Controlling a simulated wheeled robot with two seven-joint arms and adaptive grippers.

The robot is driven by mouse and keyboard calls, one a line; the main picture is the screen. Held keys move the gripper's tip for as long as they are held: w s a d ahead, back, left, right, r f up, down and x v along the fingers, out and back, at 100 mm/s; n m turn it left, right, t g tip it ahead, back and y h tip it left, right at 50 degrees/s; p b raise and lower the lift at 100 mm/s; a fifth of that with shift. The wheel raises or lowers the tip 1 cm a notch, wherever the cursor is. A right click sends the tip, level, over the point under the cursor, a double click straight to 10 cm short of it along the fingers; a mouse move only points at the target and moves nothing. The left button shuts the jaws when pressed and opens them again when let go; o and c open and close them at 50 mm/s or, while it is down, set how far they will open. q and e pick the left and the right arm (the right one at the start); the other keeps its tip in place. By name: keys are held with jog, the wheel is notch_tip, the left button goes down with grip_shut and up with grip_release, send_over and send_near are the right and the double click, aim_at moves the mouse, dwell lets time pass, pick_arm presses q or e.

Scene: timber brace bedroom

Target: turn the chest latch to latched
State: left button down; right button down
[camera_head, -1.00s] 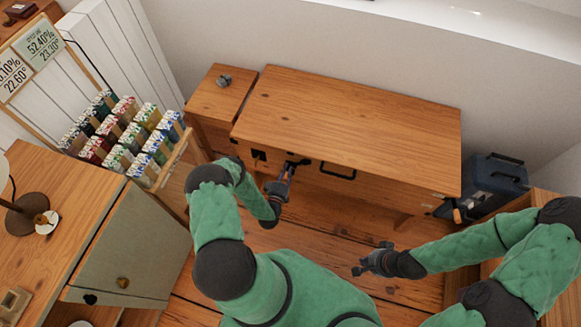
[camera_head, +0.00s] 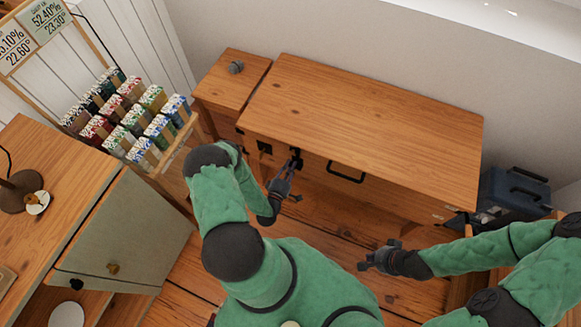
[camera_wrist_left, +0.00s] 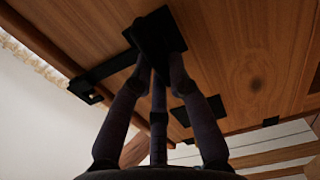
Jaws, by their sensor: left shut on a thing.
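The chest (camera_head: 375,105) is a wooden chest with a flat lid. Its black latch shows on the front in the left wrist view (camera_wrist_left: 108,70), as a square plate with a dark arm slanting down and left to a small slotted end. My left gripper (camera_head: 293,165) reaches the chest front left of the black handle. In the left wrist view its fingers (camera_wrist_left: 160,60) are closed together on the latch at the plate and hide its middle. My right gripper (camera_head: 372,260) hangs in front of the chest, apart from it; its finger opening is unclear.
A black handle (camera_head: 346,175) sits on the chest front. A small wooden cabinet (camera_head: 228,85) stands at its left and a blue-grey case (camera_head: 515,195) at its right. A rack of small boxes (camera_head: 130,115) and a desk (camera_head: 60,190) are at left.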

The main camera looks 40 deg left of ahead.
pick_arm(q)
jog(key=shift+f+n, duration=0.1)
jog(key=shift+n, duration=0.2)
jog(key=c, duration=1.2)
grip_release()
jog(key=v, duration=1.2)
